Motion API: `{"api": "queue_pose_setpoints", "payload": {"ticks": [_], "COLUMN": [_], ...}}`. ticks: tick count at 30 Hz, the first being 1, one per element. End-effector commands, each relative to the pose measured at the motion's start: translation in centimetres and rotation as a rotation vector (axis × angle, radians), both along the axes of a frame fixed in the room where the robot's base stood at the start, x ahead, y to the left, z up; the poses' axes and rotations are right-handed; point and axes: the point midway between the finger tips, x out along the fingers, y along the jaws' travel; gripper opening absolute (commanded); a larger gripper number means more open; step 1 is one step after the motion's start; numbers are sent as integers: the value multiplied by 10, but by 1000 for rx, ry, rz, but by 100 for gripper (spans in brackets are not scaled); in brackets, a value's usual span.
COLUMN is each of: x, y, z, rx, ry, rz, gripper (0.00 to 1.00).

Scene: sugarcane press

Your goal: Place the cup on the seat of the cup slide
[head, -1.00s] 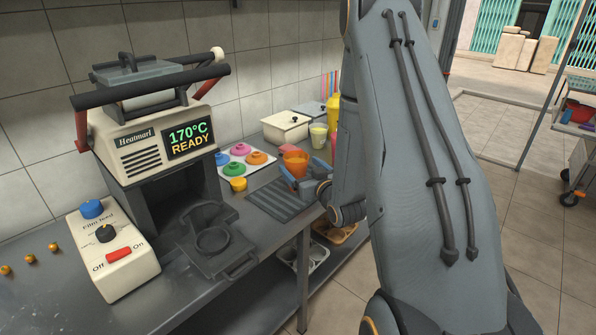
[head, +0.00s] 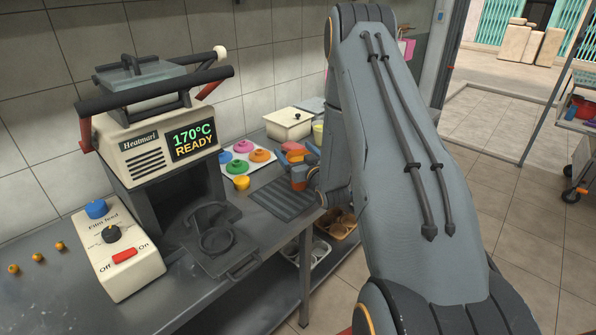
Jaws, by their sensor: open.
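The cup slide (head: 228,266) is dark grey and sticks out from the front of the sealing machine. Its round ring seat (head: 216,240) is empty. My arm hides the area right of the cup.
The sealing machine (head: 152,150) reads 170°C READY. A film feed box (head: 118,250) stands at its left. A cream container (head: 289,124) is behind. The counter's front left is mostly clear.

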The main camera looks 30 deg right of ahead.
Motion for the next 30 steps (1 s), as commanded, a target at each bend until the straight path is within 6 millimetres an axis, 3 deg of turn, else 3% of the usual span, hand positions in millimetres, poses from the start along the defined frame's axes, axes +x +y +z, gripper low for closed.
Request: {"api": "queue_pose_setpoints", "payload": {"ticks": [6,20,30], "x": [1,1,1], "y": [1,2,2], "z": [-1,0,2], "rx": [0,0,0], "ry": [0,-1,-2], "rz": [1,3,2], "gripper": [84,6,4]}}
